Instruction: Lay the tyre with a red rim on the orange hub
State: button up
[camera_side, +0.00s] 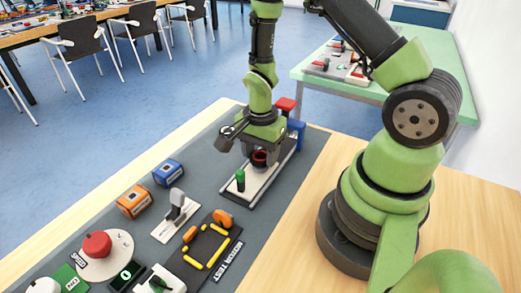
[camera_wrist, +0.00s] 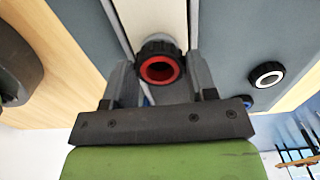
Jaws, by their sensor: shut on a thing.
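The tyre with a red rim (camera_wrist: 160,68) is between the fingers of my gripper (camera_wrist: 160,80) in the wrist view, and the jaws are shut on it. In the side view the red rim (camera_side: 260,157) shows under my gripper (camera_side: 261,154), above the long pale board (camera_side: 233,197) or very close to it; I cannot tell if it touches. A green peg (camera_side: 240,180) stands near the board's front end. I cannot make out an orange hub on this board; it may be hidden by the tyre and gripper.
A white-rimmed tyre (camera_wrist: 266,75) lies beside the board, with a blue part (camera_wrist: 262,103) near it. A motor test board (camera_side: 205,245) with orange parts is in front.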

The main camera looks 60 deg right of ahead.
jog(key=shift+f, duration=0.35)
dwell(0.3)
jog(key=o, duration=1)
jog(key=shift+c, duration=0.2)
jog(key=shift+r, duration=0.1)
jog(key=shift+r, duration=3.4)
